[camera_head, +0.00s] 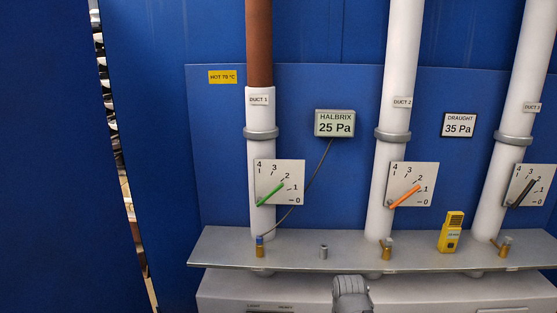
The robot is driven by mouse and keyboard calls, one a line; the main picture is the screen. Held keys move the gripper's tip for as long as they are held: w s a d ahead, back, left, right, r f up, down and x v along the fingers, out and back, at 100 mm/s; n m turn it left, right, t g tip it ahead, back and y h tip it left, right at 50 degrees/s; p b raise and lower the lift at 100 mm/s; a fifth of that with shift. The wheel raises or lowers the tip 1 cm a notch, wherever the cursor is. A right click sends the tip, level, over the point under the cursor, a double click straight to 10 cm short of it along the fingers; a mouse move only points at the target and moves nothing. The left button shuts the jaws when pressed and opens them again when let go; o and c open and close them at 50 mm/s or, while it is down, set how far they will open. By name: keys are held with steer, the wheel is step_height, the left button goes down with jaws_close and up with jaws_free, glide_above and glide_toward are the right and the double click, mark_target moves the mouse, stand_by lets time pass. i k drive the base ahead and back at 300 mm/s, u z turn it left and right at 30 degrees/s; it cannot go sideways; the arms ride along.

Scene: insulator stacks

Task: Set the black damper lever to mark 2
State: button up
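The black damper lever (522,193) is on the white scale plate (520,176) of the rightmost duct. It slants up and to the right, and its tip seems to lie between marks 2 and 3; the numerals are too small to be sure. A grey rounded part at the bottom centre appears to be my gripper (351,295), seen from behind. It is below the shelf, well left of and below the black lever. Its fingertips are not clearly visible, and nothing is seen touching the lever.
A green lever (270,195) and an orange lever (405,196) sit on the other two duct plates. The grey shelf (210,249) juts out below, bearing a yellow meter (451,232) and several small brass fittings. A yellow label (222,77) reads HOT 70 °C.

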mark_target(510, 203)
steer(key=z, duration=1.6)
steer(key=i, duration=1.1)
steer(key=u, duration=0.1)
